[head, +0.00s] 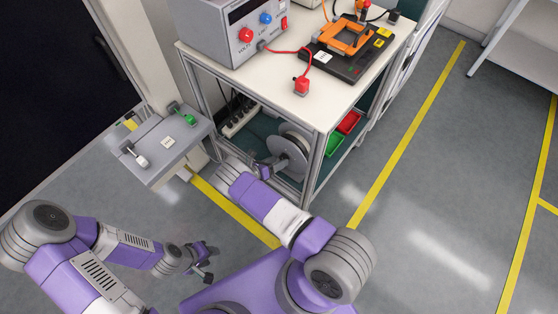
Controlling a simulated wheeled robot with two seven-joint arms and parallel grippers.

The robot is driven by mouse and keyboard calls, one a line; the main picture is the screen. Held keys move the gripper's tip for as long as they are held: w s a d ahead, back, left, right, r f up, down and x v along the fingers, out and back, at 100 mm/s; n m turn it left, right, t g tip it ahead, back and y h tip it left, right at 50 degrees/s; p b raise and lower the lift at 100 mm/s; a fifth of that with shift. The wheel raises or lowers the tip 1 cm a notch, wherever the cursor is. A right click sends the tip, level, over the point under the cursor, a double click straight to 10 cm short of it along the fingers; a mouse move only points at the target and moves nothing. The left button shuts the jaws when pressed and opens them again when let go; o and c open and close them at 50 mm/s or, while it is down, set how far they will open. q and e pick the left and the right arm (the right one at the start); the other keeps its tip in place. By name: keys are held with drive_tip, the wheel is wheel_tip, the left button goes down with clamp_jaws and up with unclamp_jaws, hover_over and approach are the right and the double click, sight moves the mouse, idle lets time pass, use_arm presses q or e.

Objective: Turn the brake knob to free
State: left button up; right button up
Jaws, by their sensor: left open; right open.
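I cannot tell for certain which part is the brake knob. A reel (297,151) with pale flanges and a grey centre stands under the bench, and its near side is partly hidden. My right gripper (264,168) is open at the reel's left side, close to its grey centre; I cannot tell whether they touch. My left gripper (206,263) is open and empty, low over the floor at the lower left, away from the reel. No marking that reads free or locked can be made out.
The bench (270,85) carries a power supply (235,32) with red and blue knobs, a black board (345,55) and a red plug (302,86). Green (334,145) and red (349,122) bins sit below. A grey ledge (160,150) stands left. Floor at right is clear.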

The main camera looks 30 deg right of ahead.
drive_tip(key=p+v, duration=0.1)
drive_tip(key=v, duration=0.5)
idle(0.4)
drive_tip(key=s+a+f+m+g+y+p, duration=0.25)
drive_tip(key=s+m+g+y, duration=0.6)
drive_tip(key=s, duration=0.75)
drive_tip(key=s+a+r+m+t+y+p, duration=0.4)
drive_tip(key=a+r+m+y, duration=0.4)
drive_tip(key=m, duration=0.4)
wheel_tip(320, 180, up, 8)
drive_tip(key=s+a+m+t+y+p, duration=0.1)
drive_tip(key=a+m+t+y, duration=0.1)
drive_tip(key=m, duration=0.7)
drive_tip(key=shift+s+t, duration=0.3)
drive_tip(key=shift+t, duration=0.15)
